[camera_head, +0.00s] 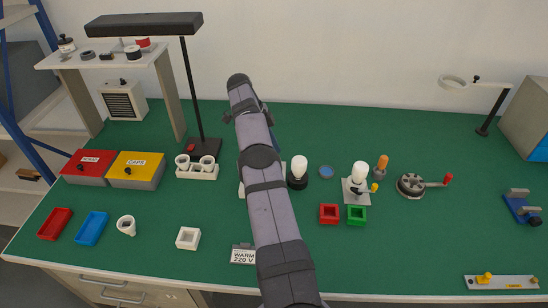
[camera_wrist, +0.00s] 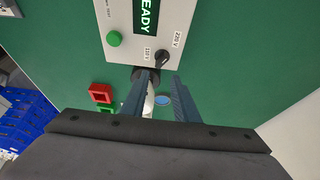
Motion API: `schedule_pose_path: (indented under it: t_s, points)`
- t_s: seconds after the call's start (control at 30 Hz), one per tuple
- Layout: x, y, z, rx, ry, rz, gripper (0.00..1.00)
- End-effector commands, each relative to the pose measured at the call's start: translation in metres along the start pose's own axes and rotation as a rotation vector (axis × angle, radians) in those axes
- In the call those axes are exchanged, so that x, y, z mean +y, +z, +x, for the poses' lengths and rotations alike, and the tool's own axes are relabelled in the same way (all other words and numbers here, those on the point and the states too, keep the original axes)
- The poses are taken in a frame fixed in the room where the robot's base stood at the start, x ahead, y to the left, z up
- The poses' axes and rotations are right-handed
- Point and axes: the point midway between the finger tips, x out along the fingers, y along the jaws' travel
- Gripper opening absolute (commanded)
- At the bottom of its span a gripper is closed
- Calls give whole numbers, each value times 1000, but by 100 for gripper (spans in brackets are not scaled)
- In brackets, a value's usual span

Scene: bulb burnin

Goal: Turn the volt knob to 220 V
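The volt knob (camera_wrist: 162,58) is a small black knob on a light grey panel (camera_wrist: 118,42) in the wrist view. It sits between a 110 V label (camera_wrist: 147,55) and a 220 V label (camera_wrist: 177,39). Its exact pointing is too small to tell. My gripper (camera_wrist: 164,78) is open, its two dark fingers apart, with the tips close to the knob. I cannot tell whether they touch it. In the head view my arm hides the knob and most of the panel's box.
The panel also has a READY display (camera_wrist: 146,15) and a green button (camera_wrist: 114,39). A white bulb on a black base (camera_head: 298,172) stands just right of my arm. A lamp post (camera_head: 189,85) stands to the left. A card (camera_head: 243,256) reads WARM 220 V.

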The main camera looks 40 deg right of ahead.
Motion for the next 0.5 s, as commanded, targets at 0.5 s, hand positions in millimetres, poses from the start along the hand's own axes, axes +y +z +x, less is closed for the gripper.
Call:
schedule_pose_path:
  t_s: [0.5]
  points:
    - [0, -21, -50, 0, 1, 0, 27]
